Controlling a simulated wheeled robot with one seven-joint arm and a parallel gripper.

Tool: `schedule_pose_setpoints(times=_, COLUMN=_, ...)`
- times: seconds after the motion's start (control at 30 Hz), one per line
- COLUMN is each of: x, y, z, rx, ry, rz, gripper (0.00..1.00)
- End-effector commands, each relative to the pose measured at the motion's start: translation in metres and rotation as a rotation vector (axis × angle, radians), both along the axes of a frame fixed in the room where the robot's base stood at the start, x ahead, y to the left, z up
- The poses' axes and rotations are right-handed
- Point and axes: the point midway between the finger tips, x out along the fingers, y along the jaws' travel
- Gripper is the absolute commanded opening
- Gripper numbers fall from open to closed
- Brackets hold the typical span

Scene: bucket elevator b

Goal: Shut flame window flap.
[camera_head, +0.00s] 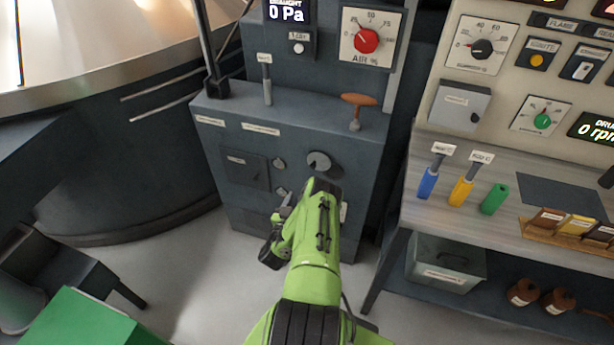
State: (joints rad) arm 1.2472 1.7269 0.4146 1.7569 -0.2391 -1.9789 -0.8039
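No label naming the flame window flap is legible. On the front of the dark grey cabinet, a square dark panel (244,168) with a small label lies flat against the face. To its right is a round grey disc (319,161), with smaller round fittings between them. I cannot tell which of these, if any, is the flap. My green arm reaches up from the bottom edge towards the cabinet. My gripper (276,232) is in front of the cabinet's lower face, below the panel and disc. Its fingers are small and partly hidden by my arm, so their opening is unclear.
The cabinet top carries a grey lever (267,82) and an orange-handled lever (357,108). A workbench (430,197) with coloured handles stands at the right, a grey box (445,264) beneath it. A round dark vessel (130,160) stands left. The floor between is clear.

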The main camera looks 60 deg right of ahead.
Motion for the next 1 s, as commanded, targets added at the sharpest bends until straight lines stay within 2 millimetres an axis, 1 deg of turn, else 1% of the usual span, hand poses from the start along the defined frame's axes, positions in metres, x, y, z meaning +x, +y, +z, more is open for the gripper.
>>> schedule_pose_setpoints(times=0.03, x=0.000, y=-0.004, z=-0.008, rx=-0.002, ry=-0.002, rz=0.000, gripper=0.49)
schedule_pose_setpoints(times=0.17, x=0.001, y=-0.011, z=-0.008, rx=-0.002, ry=-0.001, rz=0.002, gripper=0.49)
schedule_pose_setpoints(times=0.3, x=0.006, y=-0.047, z=-0.006, rx=-0.005, ry=-0.003, rz=-0.003, gripper=0.49)
schedule_pose_setpoints(times=0.5, x=0.013, y=-0.097, z=-0.006, rx=-0.004, ry=-0.003, rz=-0.002, gripper=0.49)
schedule_pose_setpoints(times=0.63, x=0.018, y=-0.122, z=-0.005, rx=-0.002, ry=-0.001, rz=0.000, gripper=0.49)
schedule_pose_setpoints(times=0.7, x=0.020, y=-0.131, z=-0.004, rx=-0.001, ry=-0.001, rz=0.001, gripper=0.49)
schedule_pose_setpoints(times=0.8, x=0.021, y=-0.138, z=-0.002, rx=0.000, ry=-0.001, rz=0.003, gripper=0.49)
schedule_pose_setpoints(times=1.0, x=0.022, y=-0.139, z=0.000, rx=0.001, ry=0.001, rz=0.004, gripper=0.49)
